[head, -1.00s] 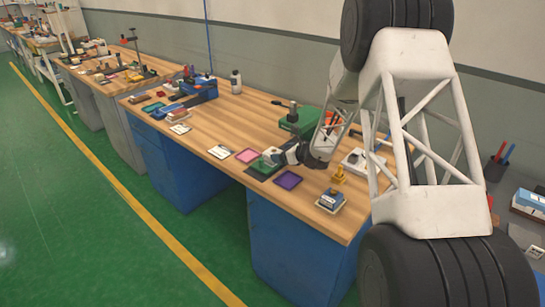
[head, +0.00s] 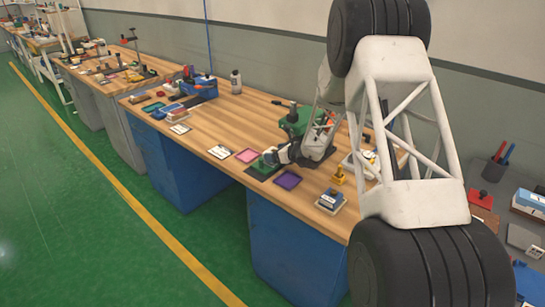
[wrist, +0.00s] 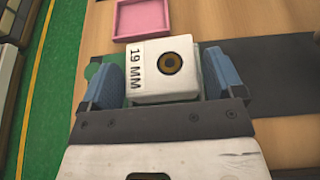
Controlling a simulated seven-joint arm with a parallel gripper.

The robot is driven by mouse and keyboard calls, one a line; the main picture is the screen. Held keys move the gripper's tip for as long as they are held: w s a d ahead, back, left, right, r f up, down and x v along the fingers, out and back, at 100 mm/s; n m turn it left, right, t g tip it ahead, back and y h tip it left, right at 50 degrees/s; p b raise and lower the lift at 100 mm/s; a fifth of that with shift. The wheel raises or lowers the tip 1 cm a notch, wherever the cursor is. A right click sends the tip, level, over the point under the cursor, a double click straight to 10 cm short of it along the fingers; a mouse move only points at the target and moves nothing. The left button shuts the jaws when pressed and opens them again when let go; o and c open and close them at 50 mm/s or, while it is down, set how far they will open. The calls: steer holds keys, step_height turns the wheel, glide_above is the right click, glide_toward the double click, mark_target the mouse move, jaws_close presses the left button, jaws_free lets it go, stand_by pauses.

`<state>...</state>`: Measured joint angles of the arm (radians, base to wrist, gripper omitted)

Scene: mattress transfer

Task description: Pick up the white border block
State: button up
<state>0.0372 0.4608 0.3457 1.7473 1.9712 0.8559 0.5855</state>
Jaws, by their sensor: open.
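A white block (wrist: 162,66) with "19 MM" printed on its left side and a dark, brass-ringed round hole shows in the wrist view. It sits between the two blue fingers of my gripper (wrist: 164,82). The left finger is close beside the block, and the right finger has a small gap to it. The fingers are open, and I cannot tell whether either touches the block. In the head view my gripper (head: 280,156) is low over the bench, at a green piece on a dark mat. The block's lower part is hidden by my gripper.
A pink tray (head: 247,155) lies left of my gripper, and a purple tray (head: 287,180) lies in front. A yellow piece (head: 339,176) and a small blue-and-white stack (head: 331,200) stand to the right. The wooden bench top (head: 215,122) has clear room at left.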

mark_target(272, 151)
steer(key=shift+x, duration=1.2)
steer(key=shift+c, duration=0.3)
steer(key=c, duration=0.7)
steer(key=shift+c, duration=0.2)
steer(key=shift+r, duration=5)
